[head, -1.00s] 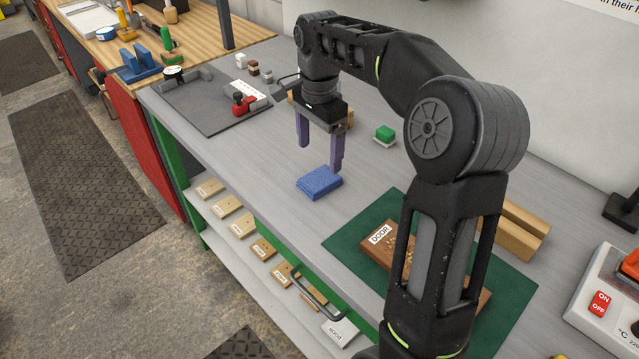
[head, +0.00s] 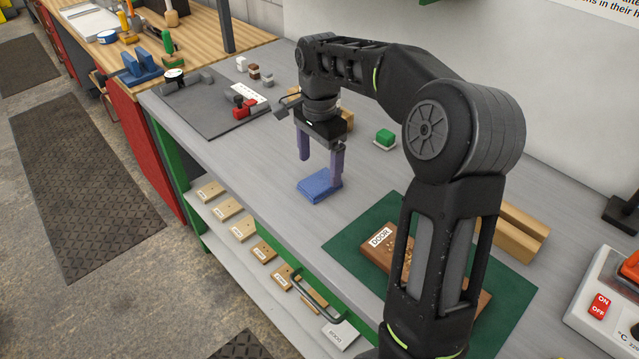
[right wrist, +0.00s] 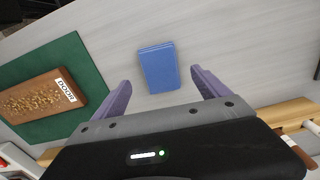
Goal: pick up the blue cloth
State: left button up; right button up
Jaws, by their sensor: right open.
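The blue cloth (head: 319,186) lies folded in a flat pad on the grey bench top, near its front edge. It also shows in the right wrist view (right wrist: 159,68), ahead of and between the fingertips. My right gripper (head: 320,172) is open and empty, with its purple fingers pointing down just above and behind the cloth. In the right wrist view the two fingers (right wrist: 160,82) are spread wider than the cloth, and nothing is between them. My left gripper is not in view.
A green mat (head: 355,243) with a brown DOOR board (head: 376,250) lies to the right of the cloth. A grey fixture plate (head: 205,115) lies at the left. A lower shelf holds several labelled boards.

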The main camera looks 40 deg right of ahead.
aim_at(319, 181)
jog(key=shift+d+f+p, duration=0.1)
jog(key=shift+f+p, duration=0.25)
jog(key=shift+f, duration=2)
jog(key=shift+c, duration=0.3)
jog(key=shift+w, duration=0.1)
jog(key=c, duration=1.4)
